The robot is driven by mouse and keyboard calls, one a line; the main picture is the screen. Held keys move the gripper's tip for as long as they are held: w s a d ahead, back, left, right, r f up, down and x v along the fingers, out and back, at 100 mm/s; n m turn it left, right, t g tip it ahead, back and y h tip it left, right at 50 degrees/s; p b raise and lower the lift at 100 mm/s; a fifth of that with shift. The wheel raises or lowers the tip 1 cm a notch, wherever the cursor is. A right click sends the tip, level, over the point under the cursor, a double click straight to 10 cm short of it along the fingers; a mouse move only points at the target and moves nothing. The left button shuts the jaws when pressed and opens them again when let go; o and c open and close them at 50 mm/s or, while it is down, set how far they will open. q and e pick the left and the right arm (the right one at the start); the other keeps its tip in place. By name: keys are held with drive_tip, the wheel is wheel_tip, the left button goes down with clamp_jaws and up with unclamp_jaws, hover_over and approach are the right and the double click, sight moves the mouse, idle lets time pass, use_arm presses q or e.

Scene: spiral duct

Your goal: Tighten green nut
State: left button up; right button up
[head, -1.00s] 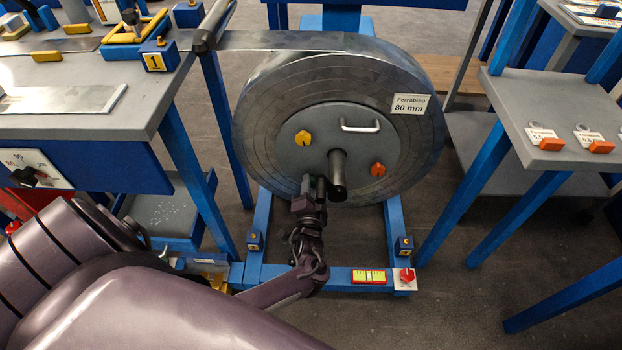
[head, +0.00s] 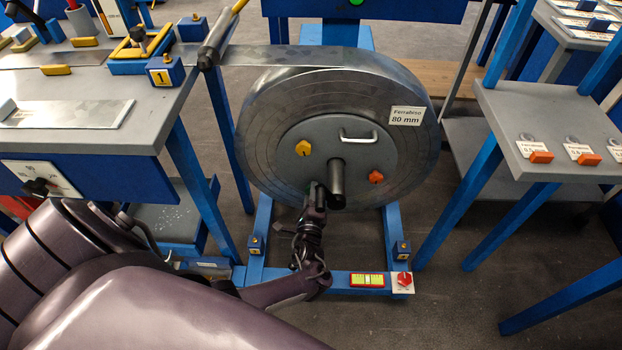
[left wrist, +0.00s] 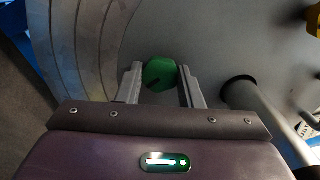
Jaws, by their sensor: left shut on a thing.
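The green nut (left wrist: 160,73) is a rounded knob with a dark mark, on the grey face of the coil's hub disc. In the left wrist view it sits between the two fingers of my left gripper (left wrist: 160,80), which is shut on it. In the head view my left gripper (head: 317,188) reaches the lower left of the hub disc (head: 345,128) and hides the nut. A yellow nut (head: 303,147) and an orange nut (head: 376,177) show on the same disc. My right gripper is in neither view.
The dark central shaft (head: 337,182) sticks out just right of my left gripper. A metal handle (head: 358,136) is above it. The steel strip coil (head: 262,120) stands on a blue frame (head: 262,220). Work tables stand left and right.

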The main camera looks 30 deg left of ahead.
use_arm(q)
drive_tip(key=shift+m, duration=1)
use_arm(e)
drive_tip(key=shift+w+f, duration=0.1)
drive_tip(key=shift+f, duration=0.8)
use_arm(q)
drive_tip(key=o, duration=1)
drive_tip(key=shift+c, duration=0.2)
drive_tip(key=p+v, duration=0.2)
drive_tip(key=v, duration=0.5)
drive_tip(key=shift+s+d, duration=0.25)
drive_tip(key=shift+s, duration=0.1)
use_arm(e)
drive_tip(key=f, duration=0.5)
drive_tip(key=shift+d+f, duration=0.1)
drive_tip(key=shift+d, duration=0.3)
use_arm(q)
drive_tip(key=shift+f, duration=0.1)
